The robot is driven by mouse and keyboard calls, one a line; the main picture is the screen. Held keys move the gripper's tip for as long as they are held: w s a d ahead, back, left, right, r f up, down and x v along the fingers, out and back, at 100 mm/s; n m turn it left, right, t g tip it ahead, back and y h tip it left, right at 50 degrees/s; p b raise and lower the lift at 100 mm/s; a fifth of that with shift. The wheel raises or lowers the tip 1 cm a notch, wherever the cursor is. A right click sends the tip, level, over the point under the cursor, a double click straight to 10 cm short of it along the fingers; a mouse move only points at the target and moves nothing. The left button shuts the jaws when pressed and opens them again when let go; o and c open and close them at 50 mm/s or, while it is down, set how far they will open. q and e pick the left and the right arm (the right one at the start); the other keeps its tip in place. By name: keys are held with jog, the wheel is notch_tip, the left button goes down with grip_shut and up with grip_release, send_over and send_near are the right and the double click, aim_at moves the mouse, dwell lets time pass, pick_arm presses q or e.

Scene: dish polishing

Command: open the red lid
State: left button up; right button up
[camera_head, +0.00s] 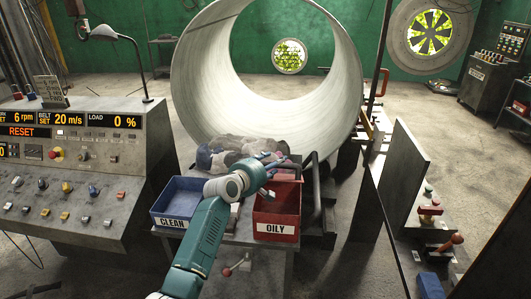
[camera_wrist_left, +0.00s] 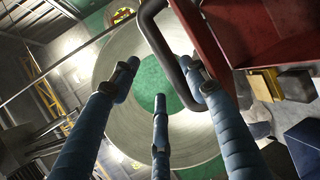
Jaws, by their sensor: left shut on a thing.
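A red bin labelled OILY (camera_head: 276,229) stands at the front of the work table. In the left wrist view, a dark bent handle (camera_wrist_left: 161,42) runs between the fingers, close to the right one, beside a red surface (camera_wrist_left: 228,30). The gripper is shut on this handle, though the exact contact is hard to see. My right gripper is not in view.
A blue CLEAN bin (camera_head: 181,201) stands left of the red bin. Grey rags (camera_head: 232,143) lie behind, before a large open drum (camera_head: 189,82). A control console (camera_head: 72,215) is at left. A dark upright panel (camera_head: 402,178) and red-knobbed controls (camera_head: 430,211) are at right.

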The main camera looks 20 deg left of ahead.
pick_arm(q)
jog(key=r, duration=0.1)
jog(key=a+r, duration=0.1)
jog(key=shift+s+r+t, duration=0.15)
jog(key=shift+r+t, duration=0.15)
jog(key=r+v, duration=0.1)
jog(key=v, duration=1.6)
jog(key=shift+d+r, duration=0.3)
jog(key=shift+d, duration=0.05)
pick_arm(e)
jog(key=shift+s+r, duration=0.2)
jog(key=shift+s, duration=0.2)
pick_arm(q)
jog(key=shift+f, duration=0.1)
